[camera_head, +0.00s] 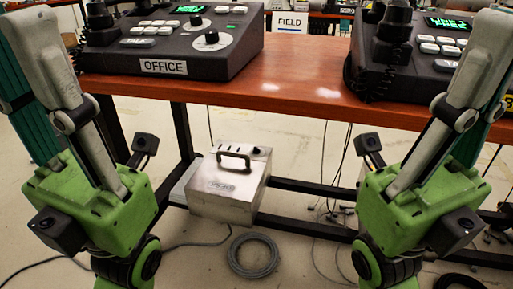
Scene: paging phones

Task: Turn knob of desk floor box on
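A silver metal box (208,190) sits on the floor under the desk, a little left of centre. It has a dark carrying handle (235,158) on top and a label on its front. Small dark parts show on its top near the back right; I cannot tell which is a knob or how it is set. My two green and grey arms stand at the left and right, apart from the box. I see no gripper fingers of either arm in this view.
The orange-brown desk (300,95) spans the view above the box. It carries a dark console labelled OFFICE (164,67), a FIELD sign (290,22) and another dark console (408,60). Dark frame bars (300,187) run near the box. A coiled cable (253,256) lies in front.

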